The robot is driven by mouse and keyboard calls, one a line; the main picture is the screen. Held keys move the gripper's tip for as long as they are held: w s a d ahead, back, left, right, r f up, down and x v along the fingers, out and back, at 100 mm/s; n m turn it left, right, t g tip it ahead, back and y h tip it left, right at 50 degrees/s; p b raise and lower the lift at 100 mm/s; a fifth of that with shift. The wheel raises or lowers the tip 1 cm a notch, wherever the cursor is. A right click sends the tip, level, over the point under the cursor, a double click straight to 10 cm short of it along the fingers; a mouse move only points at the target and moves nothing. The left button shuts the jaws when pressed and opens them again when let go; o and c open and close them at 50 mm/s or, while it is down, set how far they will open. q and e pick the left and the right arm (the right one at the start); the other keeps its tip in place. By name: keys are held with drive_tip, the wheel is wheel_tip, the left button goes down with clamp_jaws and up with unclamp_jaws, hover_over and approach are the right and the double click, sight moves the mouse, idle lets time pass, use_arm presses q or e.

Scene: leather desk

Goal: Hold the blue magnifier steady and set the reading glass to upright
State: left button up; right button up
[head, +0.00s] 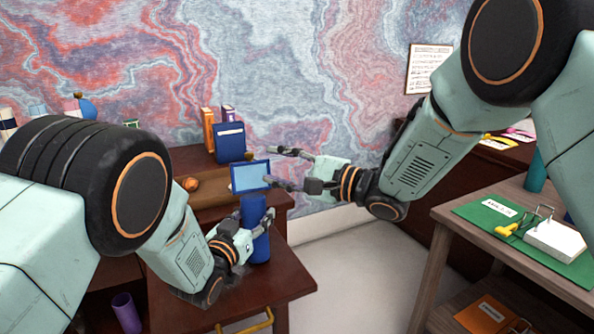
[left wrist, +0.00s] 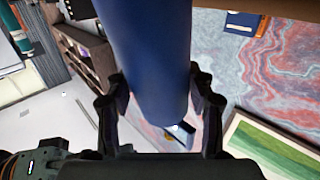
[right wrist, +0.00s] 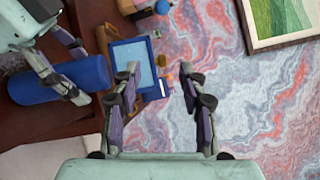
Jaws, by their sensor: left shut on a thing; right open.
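The blue magnifier has a thick blue cylindrical body (head: 253,209) and a blue-framed rectangular reading glass (head: 250,176) with a pale blue pane above it. My left gripper (head: 258,229) is shut around the body, which stands about upright at the desk. In the left wrist view the body (left wrist: 150,50) fills the space between both fingers. My right gripper (head: 281,167) is open and empty, just right of the reading glass. In the right wrist view the glass (right wrist: 134,62) lies by the left fingertip; I cannot tell whether they touch. The joint between glass and body is unclear.
Blue and orange books (head: 229,142) stand on the dark desk behind the glass. A brown roll (head: 212,184) lies left of it. A side table (head: 450,212) with a green mat stands at the right. Pale floor separates the two.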

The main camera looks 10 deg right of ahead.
drive_tip(key=v, duration=0.4)
drive_tip(key=shift+s+d, duration=0.3)
use_arm(q)
drive_tip(key=o, duration=1.5)
drive_tip(key=shift+o, duration=0.2)
drive_tip(key=v, duration=1.2)
